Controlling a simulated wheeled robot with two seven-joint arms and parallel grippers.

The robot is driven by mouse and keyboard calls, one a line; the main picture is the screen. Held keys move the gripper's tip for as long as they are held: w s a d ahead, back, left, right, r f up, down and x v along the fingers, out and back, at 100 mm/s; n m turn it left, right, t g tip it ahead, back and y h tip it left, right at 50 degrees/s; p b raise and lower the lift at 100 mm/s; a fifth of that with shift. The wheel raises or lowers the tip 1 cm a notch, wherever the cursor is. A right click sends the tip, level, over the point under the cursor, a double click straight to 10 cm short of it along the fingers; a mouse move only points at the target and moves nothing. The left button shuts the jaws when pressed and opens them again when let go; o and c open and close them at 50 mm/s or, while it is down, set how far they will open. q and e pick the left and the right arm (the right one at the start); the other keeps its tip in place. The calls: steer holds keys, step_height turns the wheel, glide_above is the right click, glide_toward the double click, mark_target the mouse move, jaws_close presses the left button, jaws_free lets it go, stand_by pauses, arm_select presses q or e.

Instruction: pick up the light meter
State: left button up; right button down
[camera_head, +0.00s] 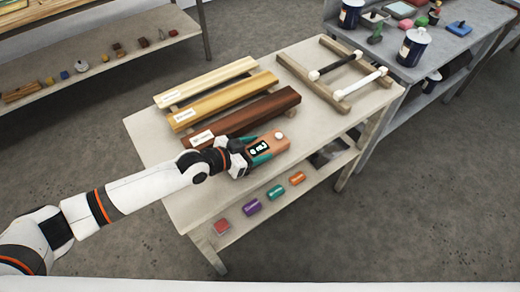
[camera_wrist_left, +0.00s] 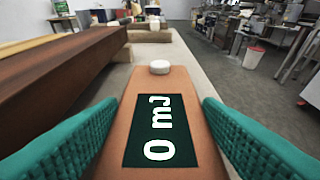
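The light meter (camera_head: 279,144) is a copper-orange block near the front right edge of the table, below the dark brown plank. It has a dark display reading "0 mJ" and a white round knob on its far end. In the left wrist view the meter (camera_wrist_left: 175,87) lies centred between my teal fingers. My left gripper (camera_head: 256,152) has one finger along each long side of it. The fingers are very close to the sides; whether they press on it I cannot tell. The meter appears to be at table level. My right gripper is not in view.
Three wooden planks, light (camera_head: 205,81), yellow-brown (camera_head: 222,101) and dark brown (camera_head: 243,116), lie left of and behind the meter. A wooden frame (camera_head: 340,103) stands at the table's far right. Coloured cylinders (camera_head: 251,206) and a red block lie on the lower shelf.

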arm_select(q)
steer(key=c, duration=0.4)
steer(key=shift+r, duration=0.1)
